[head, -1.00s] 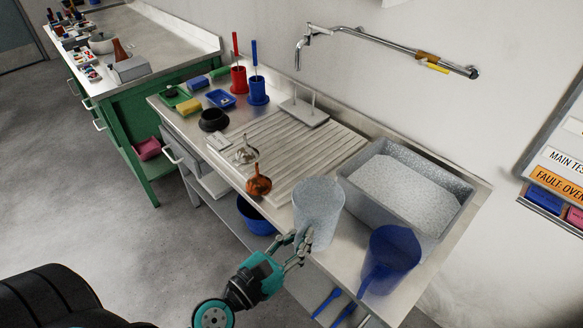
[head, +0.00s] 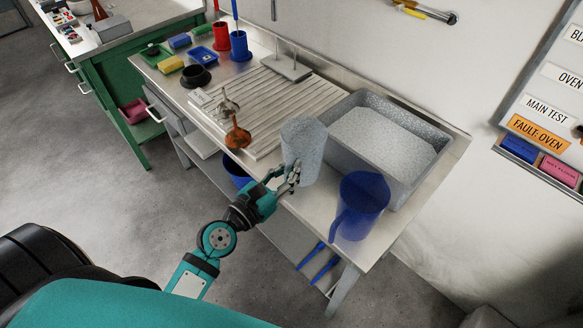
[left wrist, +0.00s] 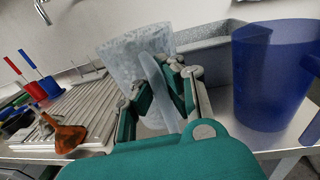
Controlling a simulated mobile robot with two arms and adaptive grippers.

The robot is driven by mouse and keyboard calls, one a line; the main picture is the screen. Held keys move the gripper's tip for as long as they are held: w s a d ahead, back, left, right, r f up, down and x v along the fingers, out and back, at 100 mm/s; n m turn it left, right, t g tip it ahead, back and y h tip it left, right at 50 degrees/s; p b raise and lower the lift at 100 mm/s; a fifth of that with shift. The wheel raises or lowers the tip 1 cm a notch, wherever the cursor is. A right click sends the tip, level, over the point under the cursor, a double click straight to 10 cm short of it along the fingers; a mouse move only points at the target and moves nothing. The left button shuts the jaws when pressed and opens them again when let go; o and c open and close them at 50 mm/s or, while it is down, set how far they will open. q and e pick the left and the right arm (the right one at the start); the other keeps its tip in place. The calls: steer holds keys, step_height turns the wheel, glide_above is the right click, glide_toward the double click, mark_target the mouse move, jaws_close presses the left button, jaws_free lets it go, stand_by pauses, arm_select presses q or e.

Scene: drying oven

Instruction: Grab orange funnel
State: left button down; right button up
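The orange funnel (head: 236,135) is a translucent orange-brown piece at the front edge of the ribbed drainboard, beside a clear glass-like funnel (head: 226,107). It also shows at the left of the left wrist view (left wrist: 65,135). My left gripper (head: 288,176) is at the counter's front edge, right of the orange funnel and apart from it. Its fingers look spread, with the handle of a clear frosted jug (head: 302,150) between or just beyond them in the left wrist view (left wrist: 160,95). Firm contact with the handle cannot be told. My right gripper is not in view.
A blue jug (head: 362,200) stands right of the clear jug, before a grey speckled basin (head: 391,163). A black ring (head: 196,76), sponges and red and blue holders stand farther left. A blue bucket (head: 236,173) is below the counter.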

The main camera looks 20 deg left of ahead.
arm_select(q)
steer(key=shift+w+a+f, duration=0.15)
steer(key=shift+w, duration=0.7)
step_height(320, 180, down, 4)
steer(key=shift+r+b, duration=0.25)
steer(key=shift+b, duration=0.8)
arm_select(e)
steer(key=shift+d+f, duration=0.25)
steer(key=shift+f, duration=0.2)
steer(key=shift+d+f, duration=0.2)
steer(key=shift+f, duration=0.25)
arm_select(q)
steer(key=shift+f, duration=0.15)
steer(key=c, duration=1.5)
jaws_free()
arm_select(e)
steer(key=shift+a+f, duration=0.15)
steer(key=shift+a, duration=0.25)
